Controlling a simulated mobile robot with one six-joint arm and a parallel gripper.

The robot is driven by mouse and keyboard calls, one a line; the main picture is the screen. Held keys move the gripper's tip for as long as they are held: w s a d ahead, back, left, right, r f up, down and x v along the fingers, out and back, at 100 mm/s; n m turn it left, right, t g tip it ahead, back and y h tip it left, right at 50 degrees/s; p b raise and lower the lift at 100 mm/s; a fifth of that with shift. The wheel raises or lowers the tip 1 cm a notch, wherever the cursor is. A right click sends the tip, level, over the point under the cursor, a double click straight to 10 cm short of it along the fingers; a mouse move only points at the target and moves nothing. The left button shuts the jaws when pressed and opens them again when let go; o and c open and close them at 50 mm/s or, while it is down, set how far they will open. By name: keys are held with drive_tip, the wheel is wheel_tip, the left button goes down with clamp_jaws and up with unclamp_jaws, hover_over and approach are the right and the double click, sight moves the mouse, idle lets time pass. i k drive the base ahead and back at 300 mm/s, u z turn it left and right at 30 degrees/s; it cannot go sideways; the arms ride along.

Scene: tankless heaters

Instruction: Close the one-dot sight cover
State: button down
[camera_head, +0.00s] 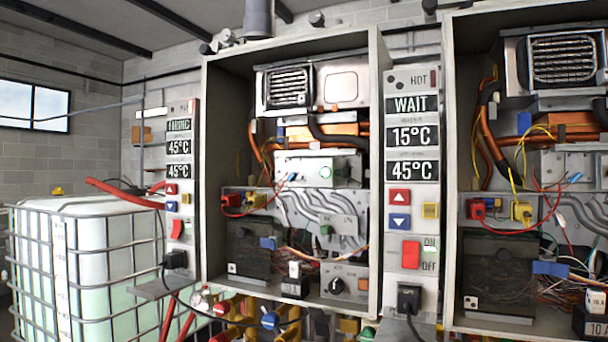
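Two open tankless heaters stand side by side. In the left heater (209,130), a small white tag (232,268) sits on the dark box at lower left, and its dot marking is too small to read surely. A silver box (295,168) in its middle has a small round window with a greenish rim (326,172). I cannot tell whether this is the sight or where its cover stands. The right heater (451,120) has a similar white tag (470,302) that seems to bear more than one dot. My gripper is not in view.
A control panel (411,180) between the heaters reads WAIT, 15°C and 45°C. Another panel (179,190) is on the left. A caged white tank (90,250) stands at far left. Valves with coloured handles (270,320) and loose wires crowd the bottom.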

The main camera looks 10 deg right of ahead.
sight(339, 172)
drive_tip(key=z, duration=1)
drive_tip(key=k, duration=1.2)
drive_tip(key=u, duration=0.5)
drive_tip(key=i, duration=1)
drive_tip(key=u, duration=0.05)
